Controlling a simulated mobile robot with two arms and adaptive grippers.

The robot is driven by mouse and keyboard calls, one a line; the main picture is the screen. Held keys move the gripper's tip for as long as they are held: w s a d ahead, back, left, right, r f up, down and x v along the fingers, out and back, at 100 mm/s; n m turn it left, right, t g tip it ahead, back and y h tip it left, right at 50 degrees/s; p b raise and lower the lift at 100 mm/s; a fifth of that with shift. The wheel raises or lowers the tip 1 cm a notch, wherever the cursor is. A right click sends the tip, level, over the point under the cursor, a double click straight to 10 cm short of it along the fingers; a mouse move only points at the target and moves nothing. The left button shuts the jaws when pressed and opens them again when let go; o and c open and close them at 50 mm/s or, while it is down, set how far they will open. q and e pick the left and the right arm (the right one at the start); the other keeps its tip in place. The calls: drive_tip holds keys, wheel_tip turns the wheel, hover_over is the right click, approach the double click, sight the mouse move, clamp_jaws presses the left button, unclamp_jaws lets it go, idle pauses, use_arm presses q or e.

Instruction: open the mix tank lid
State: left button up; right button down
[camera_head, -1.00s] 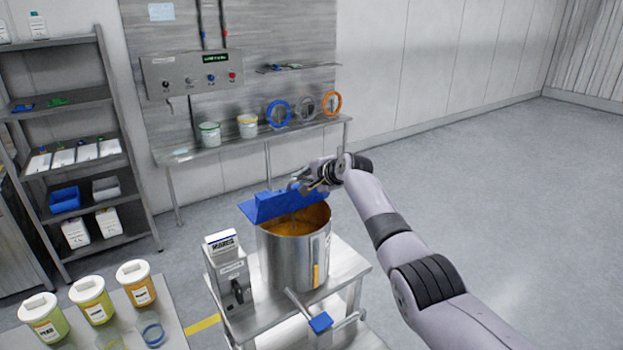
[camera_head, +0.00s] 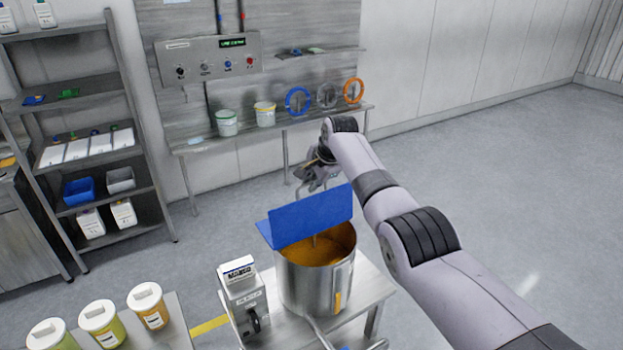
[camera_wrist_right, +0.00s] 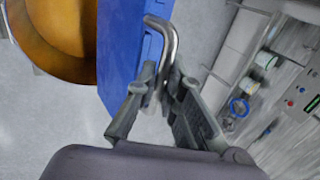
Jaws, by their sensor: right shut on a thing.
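The mix tank (camera_head: 305,285) is a steel cylinder on a small steel table, with orange-brown contents showing inside. Its blue lid (camera_head: 312,217) stands steeply tilted up at the tank's far side, leaving the mouth uncovered towards me. My right gripper (camera_head: 318,183) is behind the lid, by its upper edge. In the right wrist view my right gripper (camera_wrist_right: 163,92) is shut on a bent metal handle (camera_wrist_right: 168,45) beside the blue lid (camera_wrist_right: 122,60). The tank's open mouth (camera_wrist_right: 62,30) shows at the upper left there. My left gripper is not in view.
A dispenser unit (camera_head: 243,300) stands left of the tank. Several lidded tubs (camera_head: 100,322) stand on a table at lower left. A wall bench (camera_head: 270,128) with pails and rings is behind. The floor to the right is clear.

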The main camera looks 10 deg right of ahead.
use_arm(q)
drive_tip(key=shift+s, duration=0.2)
use_arm(e)
drive_tip(key=shift+s+f, duration=0.1)
drive_tip(key=shift+f, duration=0.05)
drive_tip(key=shift+s, duration=0.1)
drive_tip(key=c, duration=1.7)
unclamp_jaws()
drive_tip(key=shift+s+d+r, duration=0.15)
drive_tip(key=shift+r, duration=0.55)
drive_tip(key=v, duration=1)
drive_tip(key=shift+s+d+r, duration=0.1)
drive_tip(key=shift+s+r, duration=0.15)
